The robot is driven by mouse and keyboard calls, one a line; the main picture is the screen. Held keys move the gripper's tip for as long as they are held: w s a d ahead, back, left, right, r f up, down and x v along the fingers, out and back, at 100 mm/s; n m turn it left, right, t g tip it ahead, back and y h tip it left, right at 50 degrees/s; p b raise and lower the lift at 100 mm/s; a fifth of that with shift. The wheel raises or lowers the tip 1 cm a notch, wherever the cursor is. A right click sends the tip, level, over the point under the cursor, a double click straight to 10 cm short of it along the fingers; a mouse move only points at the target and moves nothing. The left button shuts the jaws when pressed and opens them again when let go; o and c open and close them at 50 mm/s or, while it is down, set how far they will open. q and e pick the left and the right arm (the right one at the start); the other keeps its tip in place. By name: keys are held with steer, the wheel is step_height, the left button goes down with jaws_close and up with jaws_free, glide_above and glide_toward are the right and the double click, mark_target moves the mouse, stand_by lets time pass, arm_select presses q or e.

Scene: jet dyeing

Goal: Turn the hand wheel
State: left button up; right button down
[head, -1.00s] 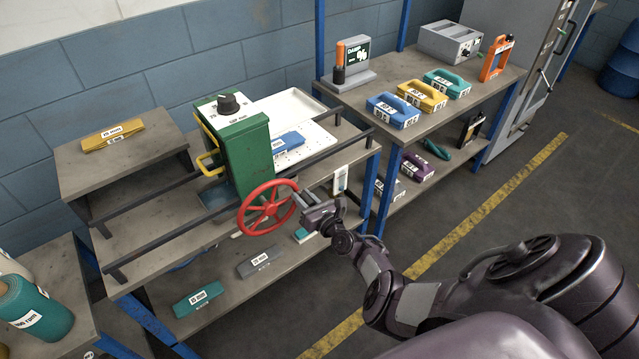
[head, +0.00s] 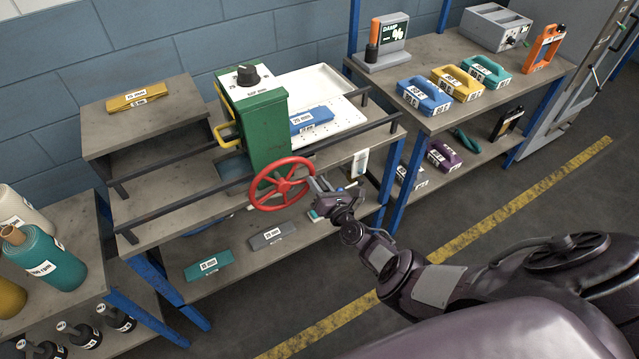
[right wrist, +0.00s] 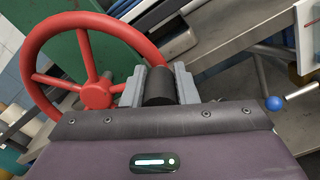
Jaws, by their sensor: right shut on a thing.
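The red hand wheel (head: 283,207) stands upright on the front of a green box-shaped housing (head: 264,130) with a black knob on top. My right gripper (head: 318,184) is at the wheel's right side in the head view. In the right wrist view the red wheel (right wrist: 97,95) is at the upper left. There the two grey fingers of my right gripper (right wrist: 159,88) are closed around a black cylindrical handle (right wrist: 159,86) beside the wheel. Where the handle joins the wheel is hidden. My left gripper is not in view.
Dark rails run along the bench (head: 180,212). Labelled blocks lie on the lower shelf. A second bench (head: 410,62) with coloured handled blocks stands right.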

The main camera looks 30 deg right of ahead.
steer(key=c, duration=1.1)
jaws_free()
steer(key=shift+c, duration=0.2)
steer(key=shift+s, duration=0.1)
steer(key=shift+s+p, duration=0.35)
steer(key=shift+s, duration=0.05)
steer(key=s+p, duration=0.2)
steer(key=s, duration=0.4)
steer(key=shift+s+d, duration=0.15)
steer(key=shift+s, duration=0.25)
steer(key=shift+f, duration=0.15)
